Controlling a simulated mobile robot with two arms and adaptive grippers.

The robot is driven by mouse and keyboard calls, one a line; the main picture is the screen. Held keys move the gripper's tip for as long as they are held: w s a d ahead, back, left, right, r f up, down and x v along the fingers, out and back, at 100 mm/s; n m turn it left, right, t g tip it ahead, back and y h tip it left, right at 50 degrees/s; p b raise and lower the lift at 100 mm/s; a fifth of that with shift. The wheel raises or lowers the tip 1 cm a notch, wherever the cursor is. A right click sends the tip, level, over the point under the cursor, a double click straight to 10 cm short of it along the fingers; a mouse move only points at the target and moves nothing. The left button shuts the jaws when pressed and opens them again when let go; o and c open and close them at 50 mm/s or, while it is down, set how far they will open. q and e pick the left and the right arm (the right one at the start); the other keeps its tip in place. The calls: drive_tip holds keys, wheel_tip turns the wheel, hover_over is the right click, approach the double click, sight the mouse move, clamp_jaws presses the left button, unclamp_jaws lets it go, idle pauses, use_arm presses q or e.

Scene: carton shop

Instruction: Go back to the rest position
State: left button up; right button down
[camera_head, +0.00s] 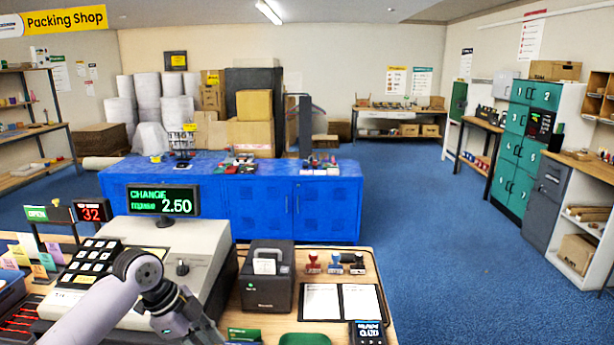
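My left arm comes in from the bottom left, in front of the cash register (165,255). My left gripper (192,322) points down toward the bottom edge, just left of the receipt printer (267,285). Its fingertips are not clear, and I cannot tell whether it is open or shut or holds anything. My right arm and gripper are not in view.
The counter holds a display reading 2.50 (164,201), several stamps (335,265), an open book (342,302) and a card terminal (368,333). A blue cabinet (290,208) stands behind. Blue floor (450,250) is clear to the right, before green lockers (520,150).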

use_arm(q)
drive_tip(key=s+d+f+n+t, duration=0.1)
drive_tip(key=s+d+f+n, duration=0.6)
drive_tip(key=s+f, duration=0.6)
drive_tip(key=s+a+f+n+t+y, duration=0.1)
drive_tip(key=s+a+n+y, duration=0.1)
drive_tip(key=s+a+n, duration=0.45)
drive_tip(key=s+a+f+n+y, duration=0.1)
drive_tip(key=s+n+y, duration=0.15)
drive_tip(key=s, duration=0.75)
wheel_tip(320, 180, down, 30)
drive_tip(key=s+r+g+b, duration=0.1)
drive_tip(key=s+b, duration=0.1)
drive_tip(key=s+a+f+g+b, duration=0.1)
drive_tip(key=s+a+f, duration=0.1)
drive_tip(key=s+f, duration=1.4)
drive_tip(key=shift+a, duration=0.25)
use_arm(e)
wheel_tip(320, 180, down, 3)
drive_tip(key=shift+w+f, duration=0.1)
